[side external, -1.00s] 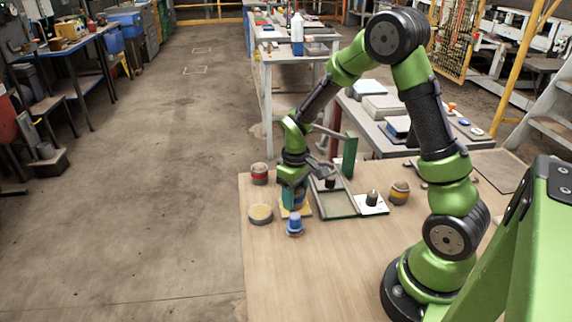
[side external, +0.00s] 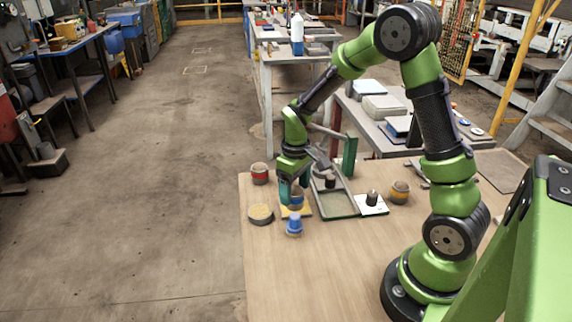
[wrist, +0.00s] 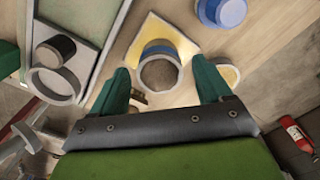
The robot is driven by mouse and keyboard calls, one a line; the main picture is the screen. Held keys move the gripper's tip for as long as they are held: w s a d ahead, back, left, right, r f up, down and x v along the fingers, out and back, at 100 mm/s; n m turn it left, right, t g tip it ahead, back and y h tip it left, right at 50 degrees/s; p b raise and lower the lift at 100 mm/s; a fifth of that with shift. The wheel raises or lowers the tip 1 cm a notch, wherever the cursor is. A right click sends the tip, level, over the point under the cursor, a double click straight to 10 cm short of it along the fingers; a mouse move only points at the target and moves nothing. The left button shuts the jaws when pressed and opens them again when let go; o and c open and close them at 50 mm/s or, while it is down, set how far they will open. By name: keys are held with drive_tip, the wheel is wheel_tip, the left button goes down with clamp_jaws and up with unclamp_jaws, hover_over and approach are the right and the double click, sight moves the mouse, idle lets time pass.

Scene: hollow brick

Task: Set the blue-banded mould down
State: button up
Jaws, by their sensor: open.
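The blue-banded mould (side external: 296,201) stands on the yellow-bordered mat (side external: 303,214) near the table's left end. In the wrist view the blue-banded mould (wrist: 159,51) shows its round open top, with the blue band on its far side, on the mat (wrist: 187,45). My gripper (side external: 293,188) is just above and around it in the side view. In the wrist view the jaws of my gripper (wrist: 160,68) are spread, one finger on each side of the mould, with gaps between. The jaws hold nothing.
A round yellow-topped dish (side external: 260,214) and a blue stepped piece (side external: 294,226) are close by. A red-banded pot (side external: 259,174) stands behind. The green-edged tray (side external: 336,206), a dark knob on a white card (side external: 371,199) and a yellow-banded pot (side external: 400,193) are right. The front table is clear.

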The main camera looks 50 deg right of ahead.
sight(295, 191)
wheel_tip(295, 191, up, 8)
drive_tip(key=shift+r, duration=0.25)
drive_tip(key=s+a+r+m+t+y, duration=0.2)
drive_tip(key=s+a+r+m+t, duration=0.2)
drive_tip(key=s+a+r+t, duration=0.3)
drive_tip(key=shift+s+a+r, duration=2.05)
drive_tip(key=shift+s+r, duration=0.25)
drive_tip(key=shift+s, duration=0.85)
